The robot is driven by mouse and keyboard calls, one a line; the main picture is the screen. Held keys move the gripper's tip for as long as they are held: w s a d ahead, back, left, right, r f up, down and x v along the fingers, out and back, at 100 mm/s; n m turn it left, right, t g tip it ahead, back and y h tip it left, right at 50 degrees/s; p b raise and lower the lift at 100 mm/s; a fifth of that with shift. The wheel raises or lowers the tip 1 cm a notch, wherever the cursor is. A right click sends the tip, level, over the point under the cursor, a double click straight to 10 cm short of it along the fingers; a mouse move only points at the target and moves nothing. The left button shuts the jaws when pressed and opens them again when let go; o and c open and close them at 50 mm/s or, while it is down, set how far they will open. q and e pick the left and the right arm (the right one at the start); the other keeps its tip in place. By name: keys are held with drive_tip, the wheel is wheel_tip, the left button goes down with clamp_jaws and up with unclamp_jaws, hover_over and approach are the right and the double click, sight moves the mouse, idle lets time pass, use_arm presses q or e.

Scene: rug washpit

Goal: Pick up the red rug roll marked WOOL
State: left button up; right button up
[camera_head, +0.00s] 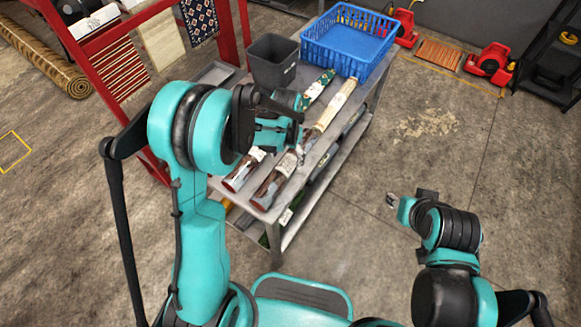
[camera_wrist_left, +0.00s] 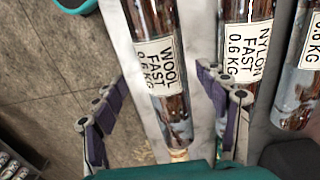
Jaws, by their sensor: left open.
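The rug roll marked WOOL (camera_wrist_left: 162,70) shows in the left wrist view as a shiny dark red-brown roll with a white label. It appears to be the front roll (camera_head: 271,188) at the near edge of the grey cart (camera_head: 284,222) in the head view. My left gripper (camera_wrist_left: 163,88) is open, with one finger on each side of this roll in the picture; I cannot tell how far above it they are. In the head view the left gripper (camera_head: 288,135) is partly hidden by my arm. My right gripper (camera_head: 395,200) is right of the cart; its jaws are too small to read.
A roll marked NYLON (camera_wrist_left: 247,40) lies close beside the WOOL roll, with another labelled roll (camera_wrist_left: 300,90) beyond. A cream roll (camera_head: 336,103), a green patterned roll (camera_head: 318,88), a dark bin (camera_head: 272,65) and a blue basket (camera_head: 349,40) are farther back. A red rack (camera_head: 110,38) stands left.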

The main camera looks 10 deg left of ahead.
sight(286, 163)
use_arm(q)
drive_tip(key=f+b, duration=0.2)
drive_tip(key=f, duration=0.4)
drive_tip(key=shift+a+f+b, duration=0.1)
drive_tip(key=shift+a+b, duration=0.1)
drive_tip(key=shift+b, duration=0.2)
clamp_jaws()
drive_tip(key=shift+r, duration=0.2)
